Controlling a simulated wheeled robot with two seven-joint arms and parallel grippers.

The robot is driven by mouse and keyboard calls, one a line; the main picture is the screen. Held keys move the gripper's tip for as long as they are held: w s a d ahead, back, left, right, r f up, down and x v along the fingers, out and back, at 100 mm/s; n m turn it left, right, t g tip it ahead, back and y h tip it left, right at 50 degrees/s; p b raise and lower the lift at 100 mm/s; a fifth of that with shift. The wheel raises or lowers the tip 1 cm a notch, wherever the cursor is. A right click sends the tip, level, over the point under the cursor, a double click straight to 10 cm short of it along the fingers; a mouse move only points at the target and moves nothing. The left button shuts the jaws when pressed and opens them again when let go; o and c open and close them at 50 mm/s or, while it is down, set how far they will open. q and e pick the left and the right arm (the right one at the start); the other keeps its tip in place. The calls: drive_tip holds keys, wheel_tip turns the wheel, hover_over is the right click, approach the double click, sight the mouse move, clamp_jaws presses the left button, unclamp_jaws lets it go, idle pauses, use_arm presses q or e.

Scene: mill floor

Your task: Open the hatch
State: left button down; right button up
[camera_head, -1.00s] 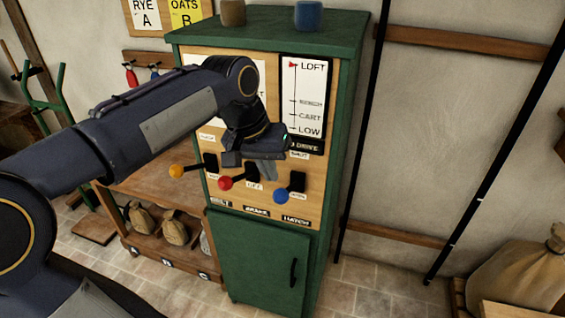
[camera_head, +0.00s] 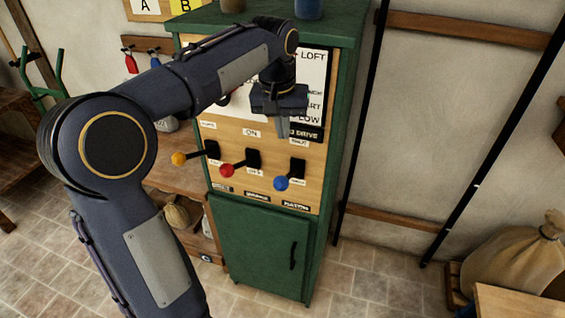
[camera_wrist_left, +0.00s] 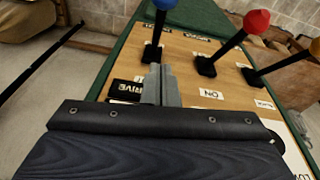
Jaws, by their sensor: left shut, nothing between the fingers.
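A green cabinet (camera_head: 345,110) carries a wooden panel with a row of levers. The blue-knobbed lever (camera_head: 281,183) is at the right of the row, above a label (camera_head: 295,206) that seems to read HATCH. Its knob sticks out from a black base. My left gripper (camera_head: 283,130) is shut and empty, above the blue lever and apart from it. In the left wrist view its fingertips (camera_wrist_left: 160,76) point toward the blue lever's base, and the lever (camera_wrist_left: 155,38) rises beyond them. My right gripper is not in view.
A red-knobbed lever (camera_head: 227,170) and a yellow-knobbed lever (camera_head: 179,158) sit left of the blue one. A white gauge board (camera_head: 313,85) is behind my gripper. A green door (camera_head: 255,250) is below the panel. A sack (camera_head: 515,255) lies at right.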

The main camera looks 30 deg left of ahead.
use_arm(q)
drive_tip(key=f, duration=0.2)
drive_tip(key=s+f, duration=0.1)
drive_tip(key=f, duration=0.2)
drive_tip(key=d+f+p, duration=0.1)
drive_tip(key=f, duration=0.1)
drive_tip(key=shift+s+f, duration=0.2)
drive_tip(key=shift+s, duration=0.05)
drive_tip(key=shift+s+f, duration=0.15)
drive_tip(key=shift+s, duration=0.1)
drive_tip(key=shift+s+d+f, duration=0.1)
drive_tip(key=shift+d+f, duration=0.05)
drive_tip(key=s+f+t+b, duration=0.1)
drive_tip(key=b, duration=0.2)
drive_tip(key=shift+d+f, duration=0.1)
drive_tip(key=shift+f, duration=0.1)
drive_tip(key=s+f+t+y+b, duration=0.2)
drive_tip(key=f+t+b, duration=0.9)
drive_tip(key=b, duration=3.1)
drive_tip(key=shift+s+d+f+y, duration=0.45)
drive_tip(key=shift+s+f, duration=0.3)
drive_tip(key=shift+f, duration=2.05)
